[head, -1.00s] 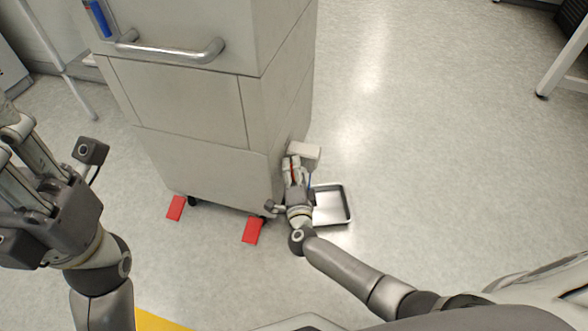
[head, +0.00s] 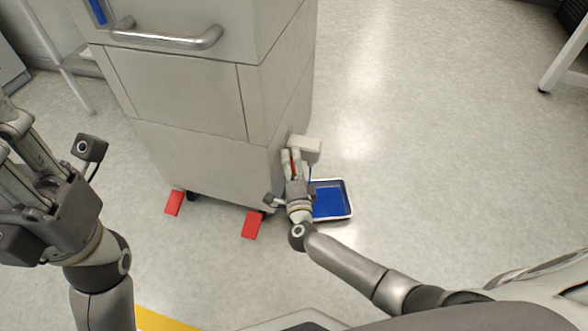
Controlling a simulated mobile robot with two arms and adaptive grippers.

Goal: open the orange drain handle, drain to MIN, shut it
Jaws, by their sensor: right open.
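My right gripper (head: 291,160) is open at the lower right side of the grey cabinet, by a pale drain block (head: 308,149). A small orange-red part, likely the drain handle (head: 292,168), shows between its fingers; most of it is hidden. A thin blue stream (head: 310,173) runs down beside the gripper into a tray (head: 349,207) on the floor, whose bottom is covered with blue liquid. A blue strip (head: 97,11) shows high on the cabinet front; no MIN mark is readable. My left gripper (head: 12,150) is at the far left, away from the cabinet; its fingertips are unclear.
The grey cabinet (head: 195,110) stands on casters, with a metal bar handle (head: 167,38) on its front. Red wedges (head: 174,203) and (head: 252,225) lie at its front bottom edge. The floor to the right is clear up to a white table leg (head: 560,60).

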